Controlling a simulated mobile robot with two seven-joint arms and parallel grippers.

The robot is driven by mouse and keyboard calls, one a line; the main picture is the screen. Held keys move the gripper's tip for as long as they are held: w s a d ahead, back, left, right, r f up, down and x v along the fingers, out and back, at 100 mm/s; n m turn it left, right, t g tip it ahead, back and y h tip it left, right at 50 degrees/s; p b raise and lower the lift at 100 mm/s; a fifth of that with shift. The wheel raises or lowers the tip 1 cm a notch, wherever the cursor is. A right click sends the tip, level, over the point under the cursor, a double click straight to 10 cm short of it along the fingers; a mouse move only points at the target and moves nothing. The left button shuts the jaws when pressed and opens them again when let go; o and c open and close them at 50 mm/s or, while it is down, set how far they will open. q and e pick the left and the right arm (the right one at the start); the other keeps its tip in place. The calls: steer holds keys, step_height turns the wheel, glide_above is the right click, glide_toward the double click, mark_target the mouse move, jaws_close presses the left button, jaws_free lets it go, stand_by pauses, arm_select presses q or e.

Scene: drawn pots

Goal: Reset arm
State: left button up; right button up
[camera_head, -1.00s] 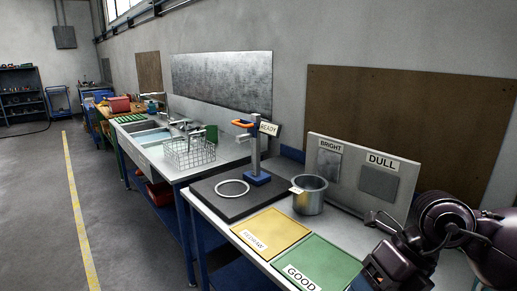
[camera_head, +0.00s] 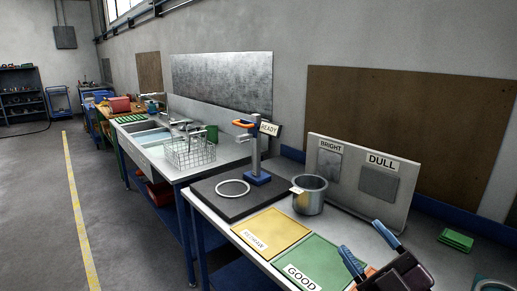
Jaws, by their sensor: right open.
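My right gripper (camera_head: 360,236) is at the lower right of the head view, over the bench by the green GOOD mat (camera_head: 325,258). Its two blue-tipped fingers are spread apart with nothing between them. A grey metal pot (camera_head: 311,200) stands upright on the bench, beyond the gripper and apart from it. A small pale tag shows at the pot's left side. My left gripper is not in view.
A yellow mat (camera_head: 270,233) lies left of the green one. Behind are a dark base plate (camera_head: 225,203) with a white ring, a READY stand (camera_head: 256,155), and a BRIGHT/DULL panel (camera_head: 352,200). Green pads (camera_head: 456,240) lie at right. A wire basket (camera_head: 190,153) stands by the sink.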

steer(key=s+d+f+m+g+h, duration=0.1)
steer(key=d+f+m+g+h, duration=0.1)
steer(key=d+f+m+h, duration=0.4)
steer(key=s+d+f+m+g+h, duration=0.2)
steer(key=d+f+m+g+h, duration=0.15)
steer(key=f+m+h, duration=0.45)
steer(key=s+f+m+g+y, duration=0.1)
steer(key=s+f+m+g, duration=0.1)
steer(key=s+f+g, duration=1.15)
steer(key=w+f+t+y+b, duration=0.1)
steer(key=w+f+t+b, duration=0.2)
steer(key=f+t+b, duration=0.7)
step_height(320, 180, down, 13)
steer(key=shift+d+r+n, duration=0.15)
steer(key=shift+d+n, duration=0.25)
steer(key=shift+w, duration=0.1)
